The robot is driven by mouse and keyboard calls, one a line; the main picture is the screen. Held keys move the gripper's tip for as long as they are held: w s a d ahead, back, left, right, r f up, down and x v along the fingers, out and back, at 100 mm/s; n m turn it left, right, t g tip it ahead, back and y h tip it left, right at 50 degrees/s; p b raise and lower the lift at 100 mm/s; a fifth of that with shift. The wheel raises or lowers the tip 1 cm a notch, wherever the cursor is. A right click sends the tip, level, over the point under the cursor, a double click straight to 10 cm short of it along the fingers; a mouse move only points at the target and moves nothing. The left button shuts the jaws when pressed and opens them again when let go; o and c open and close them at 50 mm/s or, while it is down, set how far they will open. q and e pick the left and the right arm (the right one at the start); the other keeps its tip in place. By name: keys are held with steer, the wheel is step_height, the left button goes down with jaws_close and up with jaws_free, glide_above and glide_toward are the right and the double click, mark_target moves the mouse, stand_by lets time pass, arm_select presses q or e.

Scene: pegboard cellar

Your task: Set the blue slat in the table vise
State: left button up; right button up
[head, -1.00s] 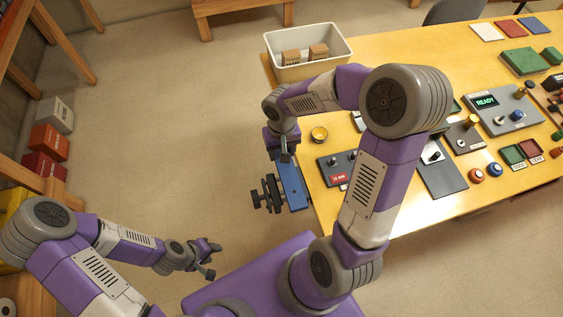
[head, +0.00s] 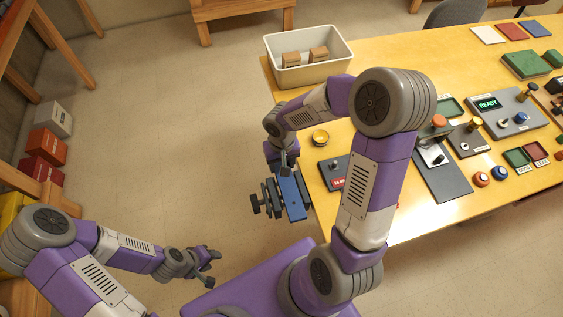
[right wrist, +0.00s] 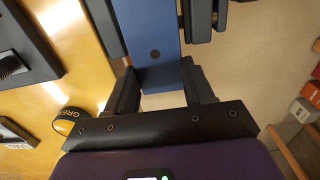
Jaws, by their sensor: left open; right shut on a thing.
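The blue slat (head: 291,197) is at the left edge of the table, and my right gripper (head: 284,163) is shut on it. In the right wrist view the slat (right wrist: 153,35) runs up from between the fingers (right wrist: 160,88). The table vise (head: 268,199), dark with a knob on its left, is at the same spot. Dark vise parts stand on both sides of the slat in the right wrist view (right wrist: 199,18); whether they touch it I cannot tell. My left gripper (head: 205,262) is open and empty, low over the floor.
A white bin (head: 340,70) with brown blocks stands at the table's back left corner. A yellow round item (head: 320,137) and a dark panel with a red label (head: 328,170) lie close right of the vise.

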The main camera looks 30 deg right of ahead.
steer(key=shift+f, duration=0.2)
steer(key=o, duration=1.1)
steer(key=shift+r, duration=0.1)
steer(key=shift+r, duration=0.1)
steer(key=shift+r, duration=0.2)
steer(key=shift+r+p, duration=2.15)
steer(key=shift+r, duration=4.1)
